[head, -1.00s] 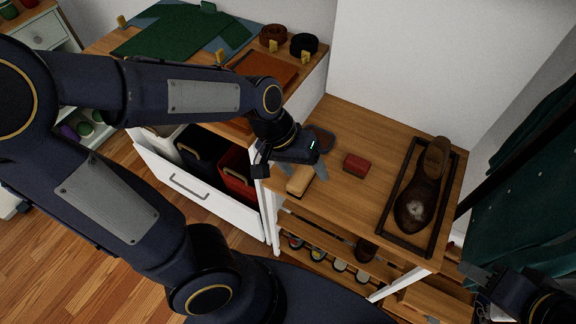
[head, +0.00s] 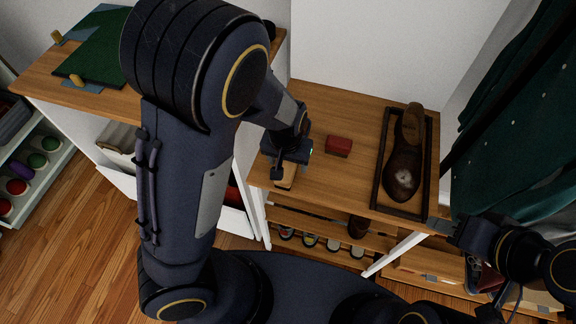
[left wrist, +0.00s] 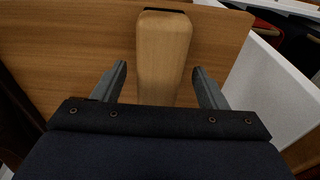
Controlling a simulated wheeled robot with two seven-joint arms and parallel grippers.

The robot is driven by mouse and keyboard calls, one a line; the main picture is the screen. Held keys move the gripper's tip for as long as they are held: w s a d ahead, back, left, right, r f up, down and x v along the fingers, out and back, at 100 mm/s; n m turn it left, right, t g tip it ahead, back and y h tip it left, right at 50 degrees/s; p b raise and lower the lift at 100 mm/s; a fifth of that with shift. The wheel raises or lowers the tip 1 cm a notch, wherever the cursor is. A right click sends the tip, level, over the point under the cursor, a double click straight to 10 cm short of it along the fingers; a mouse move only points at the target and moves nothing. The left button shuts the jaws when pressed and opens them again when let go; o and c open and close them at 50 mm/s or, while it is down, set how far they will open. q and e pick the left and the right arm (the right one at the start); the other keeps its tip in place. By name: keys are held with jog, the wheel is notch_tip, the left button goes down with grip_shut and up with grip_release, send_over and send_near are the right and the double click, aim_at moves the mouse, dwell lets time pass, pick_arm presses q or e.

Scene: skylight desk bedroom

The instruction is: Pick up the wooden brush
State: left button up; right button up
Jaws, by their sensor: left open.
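The wooden brush (head: 286,182) lies near the front left edge of the wooden table (head: 310,107), partly hidden by my left gripper (head: 284,170). In the left wrist view the brush (left wrist: 164,52) is a pale, rounded wooden block with a dark strip at its far end. My left gripper (left wrist: 160,70) is open, with one finger on each side of the brush and a gap beside each finger. My right gripper (head: 442,226) is at the table's front right corner; its finger opening is not clear.
A red block (head: 338,146) lies right of the brush. A brown shoe (head: 404,172) sits in a dark tray (head: 377,185) on the right of the table. A white drawer (head: 233,222) stands open left of the table.

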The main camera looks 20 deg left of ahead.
pick_arm(q)
jog(key=shift+w+f, duration=0.1)
jog(key=shift+f, duration=0.65)
jog(key=c, duration=1.2)
jog(key=shift+d+r, duration=0.1)
jog(key=shift+r, duration=0.4)
notch_tip(320, 180, up, 3)
jog(key=shift+f+p, duration=0.2)
jog(key=shift+p, duration=0.15)
jog(key=s+d+r+p, duration=0.1)
jog(key=s+d+r, duration=0.1)
jog(key=s+r, duration=0.1)
jog(key=s+d+r+p, duration=0.1)
jog(key=s+d+r, duration=0.2)
jog(key=s, duration=0.1)
jog(key=s+d+r+p, duration=0.1)
jog(key=s+d+r, duration=0.1)
jog(key=s+r, duration=0.1)
jog(key=shift+s+d+r, duration=0.15)
jog(key=shift+s+d, duration=0.05)
jog(key=shift+s, duration=0.25)
jog(key=shift+s+d+r, duration=0.1)
jog(key=shift+s+d, duration=0.1)
jog(key=shift+s, duration=0.2)
